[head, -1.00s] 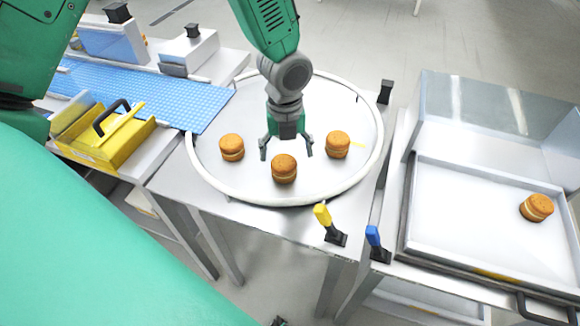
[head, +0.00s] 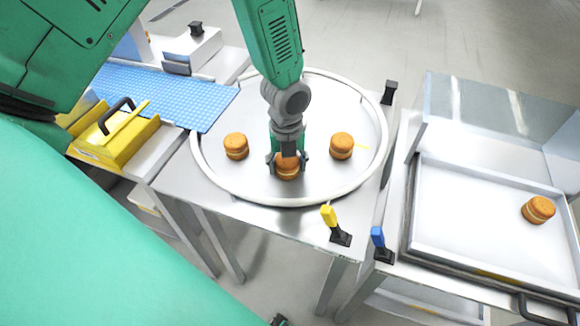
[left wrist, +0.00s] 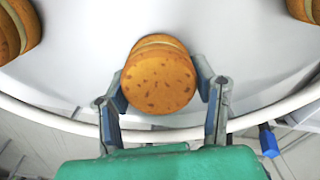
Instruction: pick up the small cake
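Several small round cakes, golden with a pale filling line, are in view. One small cake (head: 287,172) sits near the front of the white round table (head: 225,182), below my left gripper (head: 287,163). In the left wrist view the same cake (left wrist: 158,82) lies between the two fingers of my left gripper (left wrist: 160,88), which appear closed against its sides. The cake seems to be still at the surface. Two other small cakes stand on the round table, one to the left (head: 236,146) and one to the right (head: 341,146). My right gripper is not in view.
A metal tray (head: 450,215) at the right holds one more cake (head: 538,210). A yellow clamp (head: 330,218) and a blue clamp (head: 378,238) stand near the front edges. A blue mat (head: 165,95) and a yellow box (head: 112,140) are at the left.

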